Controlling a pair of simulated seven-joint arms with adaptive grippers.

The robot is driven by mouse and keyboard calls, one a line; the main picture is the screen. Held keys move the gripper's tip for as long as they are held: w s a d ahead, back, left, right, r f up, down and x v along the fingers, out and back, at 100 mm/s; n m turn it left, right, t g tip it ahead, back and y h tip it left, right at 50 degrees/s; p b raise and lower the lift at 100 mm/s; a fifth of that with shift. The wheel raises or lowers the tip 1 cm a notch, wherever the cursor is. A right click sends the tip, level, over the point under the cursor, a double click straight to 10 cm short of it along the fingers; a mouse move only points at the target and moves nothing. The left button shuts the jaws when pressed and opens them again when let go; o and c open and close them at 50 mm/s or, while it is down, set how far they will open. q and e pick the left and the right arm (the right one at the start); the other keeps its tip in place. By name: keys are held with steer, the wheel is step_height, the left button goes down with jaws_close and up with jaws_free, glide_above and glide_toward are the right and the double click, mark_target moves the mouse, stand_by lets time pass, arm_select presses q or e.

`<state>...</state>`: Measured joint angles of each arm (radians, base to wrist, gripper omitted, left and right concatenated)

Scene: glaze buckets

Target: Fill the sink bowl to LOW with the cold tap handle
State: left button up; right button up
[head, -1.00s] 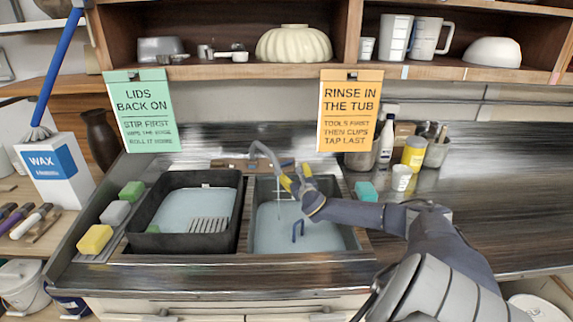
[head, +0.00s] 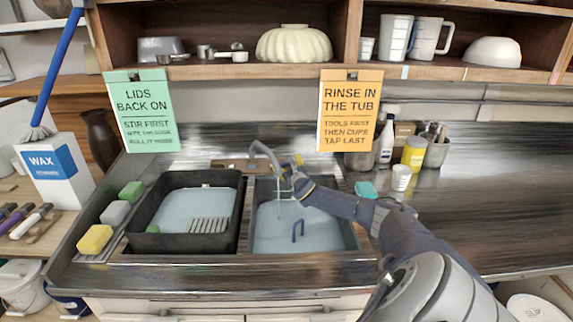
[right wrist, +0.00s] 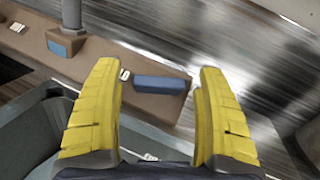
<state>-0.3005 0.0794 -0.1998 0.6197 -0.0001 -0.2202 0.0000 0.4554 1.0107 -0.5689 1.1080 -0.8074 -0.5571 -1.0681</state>
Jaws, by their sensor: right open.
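The sink bowl (head: 265,238) is the right-hand basin, with a pale blue surface inside and a dark blue hooked piece (head: 298,230) standing in it. The grey tap spout (head: 262,150) arches over its back. A thin pale vertical line below the spout looks like a stream, but I cannot be sure. My right gripper (head: 291,166), with yellow fingers, is at the back of the bowl beside the spout. In the right wrist view my open gripper (right wrist: 158,72) has the blue tap handle (right wrist: 160,84) between its fingers in the picture; no contact shows. My left gripper is out of view.
A black tub (head: 140,243) sits in the left basin, with a grate in it. Sponges (head: 95,239) line the left edge. A teal sponge (head: 365,189), a white cup (head: 401,178) and bottles stand right of the sink. The right counter (head: 500,200) is clear.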

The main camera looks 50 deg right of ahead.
stand_by(0.3)
steer(key=c, duration=1.2)
steer(key=shift+o, duration=0.2)
steer(key=shift+w+a+m+g+h, duration=0.15)
steer(key=shift+m+g+h, duration=0.15)
steer(key=shift+m+h, duration=0.55)
steer(key=shift+r+m+g+h, duration=0.1)
steer(key=shift+m+g+h, duration=1.2)
steer(key=shift+m, duration=0.85)
steer(key=shift+d, duration=0.2)
steer(key=o, duration=1.2)
steer(key=shift+c, duration=0.2)
steer(key=shift+a, duration=0.1)
steer(key=v, duration=0.7)
steer(key=shift+s+a, duration=0.15)
steer(key=shift+s, duration=0.05)
